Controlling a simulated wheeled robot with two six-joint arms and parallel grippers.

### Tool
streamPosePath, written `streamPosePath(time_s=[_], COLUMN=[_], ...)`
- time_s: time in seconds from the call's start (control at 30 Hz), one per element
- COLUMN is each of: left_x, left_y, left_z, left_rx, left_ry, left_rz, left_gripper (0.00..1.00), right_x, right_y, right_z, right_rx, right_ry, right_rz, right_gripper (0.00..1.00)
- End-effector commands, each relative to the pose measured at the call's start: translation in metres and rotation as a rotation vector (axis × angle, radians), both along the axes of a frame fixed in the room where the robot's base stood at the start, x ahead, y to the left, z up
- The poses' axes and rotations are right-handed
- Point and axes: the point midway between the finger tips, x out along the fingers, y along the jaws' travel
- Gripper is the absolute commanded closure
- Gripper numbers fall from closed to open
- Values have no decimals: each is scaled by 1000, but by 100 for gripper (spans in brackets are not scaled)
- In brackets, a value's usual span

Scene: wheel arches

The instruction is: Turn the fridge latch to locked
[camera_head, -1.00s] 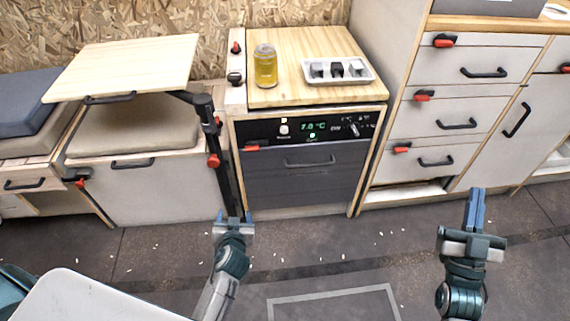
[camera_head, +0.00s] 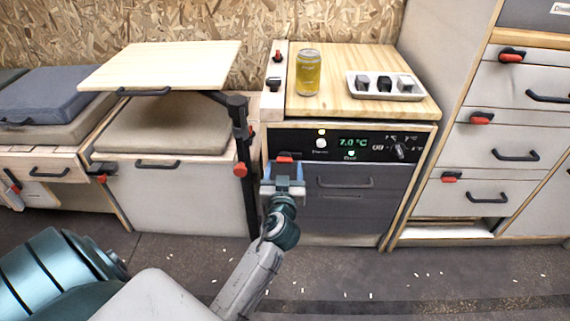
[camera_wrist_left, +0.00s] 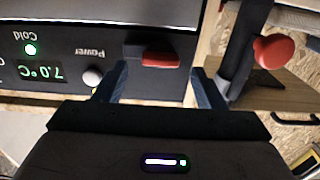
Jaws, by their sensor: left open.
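The fridge (camera_head: 340,208) is a dark grey front with a bar handle under a black control panel. In the left wrist view, which is upside down, the latch (camera_wrist_left: 160,59) lies sideways, with a black part and a red end. The open fingers (camera_wrist_left: 159,85) appear on either side of it; I cannot tell whether they touch. My right gripper is out of view.
The panel (camera_head: 352,145) reads 7.0 °C. A yellow can (camera_head: 308,74) and a white tray (camera_head: 385,86) stand on the wooden top above. A black post with a red knob (camera_head: 240,170) supports a raised tabletop (camera_head: 160,66) left of the fridge. Drawers with red latches stand right.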

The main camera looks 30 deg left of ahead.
Motion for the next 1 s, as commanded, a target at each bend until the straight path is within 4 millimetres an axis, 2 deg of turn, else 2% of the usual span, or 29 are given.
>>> streamPosePath(time_s=[0.2, 0.57, 0.8, 1.0], left_x=[22, 26, 26, 26], left_y=[14, 16, 16, 16], left_z=[0, -1, -1, 0], left_rx=[1, -1, -1, 9], left_ry=[-1, 1, 1, 7], left_rz=[0, 0, 0, 0], left_gripper=[36, 36, 81, 81], right_x=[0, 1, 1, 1], right_y=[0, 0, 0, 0], right_z=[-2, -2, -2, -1], right_rx=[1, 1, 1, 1], right_ry=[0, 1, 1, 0], right_rz=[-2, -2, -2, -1], right_gripper=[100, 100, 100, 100])
